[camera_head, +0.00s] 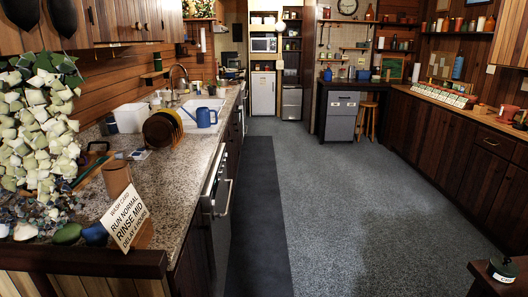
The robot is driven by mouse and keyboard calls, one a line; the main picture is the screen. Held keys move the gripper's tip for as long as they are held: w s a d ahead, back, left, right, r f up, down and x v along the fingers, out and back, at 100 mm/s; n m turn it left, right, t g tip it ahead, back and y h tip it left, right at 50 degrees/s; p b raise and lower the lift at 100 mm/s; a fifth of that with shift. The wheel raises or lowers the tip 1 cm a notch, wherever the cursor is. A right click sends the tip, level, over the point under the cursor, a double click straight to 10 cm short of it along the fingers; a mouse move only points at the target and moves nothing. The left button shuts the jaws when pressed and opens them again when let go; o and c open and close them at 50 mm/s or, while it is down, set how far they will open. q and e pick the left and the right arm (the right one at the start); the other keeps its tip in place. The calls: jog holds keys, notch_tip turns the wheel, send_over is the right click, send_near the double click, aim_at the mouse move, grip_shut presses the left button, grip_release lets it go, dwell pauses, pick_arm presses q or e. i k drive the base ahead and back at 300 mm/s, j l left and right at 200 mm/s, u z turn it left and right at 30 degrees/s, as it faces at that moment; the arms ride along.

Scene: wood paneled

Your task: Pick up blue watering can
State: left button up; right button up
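The blue watering can (203,118) stands upright on the left counter (180,170), at the front edge of the white sink (190,107). Its spout points left and its handle is on the right. A dark brown dish rack or set of plates (160,131) is just left of it and may overlap the spout tip. Neither of my grippers is in view.
A sign card (125,217), a brown cup (117,178) and a leafy plant (38,120) crowd the near counter. A white tub (130,117) stands behind the brown rack. The grey floor (320,200) is clear. Cabinets (450,150) line the right side.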

aim_at(203, 120)
jog(key=i+z, duration=0.3)
jog(key=i, duration=0.5)
jog(key=i+j+z, duration=0.1)
jog(key=i+z, duration=0.15)
jog(key=i, duration=0.55)
jog(key=i+u, duration=0.2)
jog(key=i, duration=0.35)
jog(key=i+l+u, duration=0.15)
jog(key=i, duration=0.4)
jog(key=i+l+u, duration=0.2)
jog(key=i, duration=0.35)
